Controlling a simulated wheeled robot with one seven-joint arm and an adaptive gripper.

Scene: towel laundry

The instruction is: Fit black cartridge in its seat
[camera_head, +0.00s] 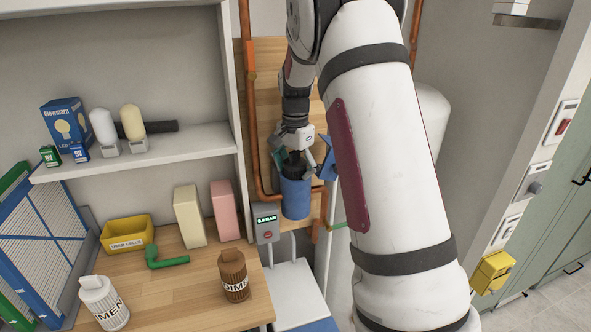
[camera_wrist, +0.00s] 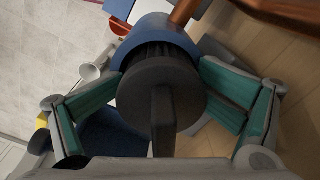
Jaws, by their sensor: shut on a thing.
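The black cartridge (camera_wrist: 140,88) has a round dark cap, a bar-like handle and a ribbed body. It also shows in the head view as a dark shape (camera_head: 293,167). My gripper (camera_wrist: 163,88) is shut on the cartridge, with a teal finger pad on either side of its cap. The blue cylindrical housing (camera_head: 295,199) stands upright below it, fixed by the wooden back panel. In the wrist view the blue rim (camera_wrist: 155,27) surrounds part of the ribbed body. The cap sits apart from the rim, and how deep the cartridge goes is hidden.
Copper pipes (camera_head: 258,160) run beside the housing, and a grey gauge box (camera_head: 266,222) stands just left of it. A shelf (camera_head: 150,150) and a wooden worktop (camera_head: 190,275) with bottles and boxes lie to the left. A white tank (camera_head: 432,125) stands right.

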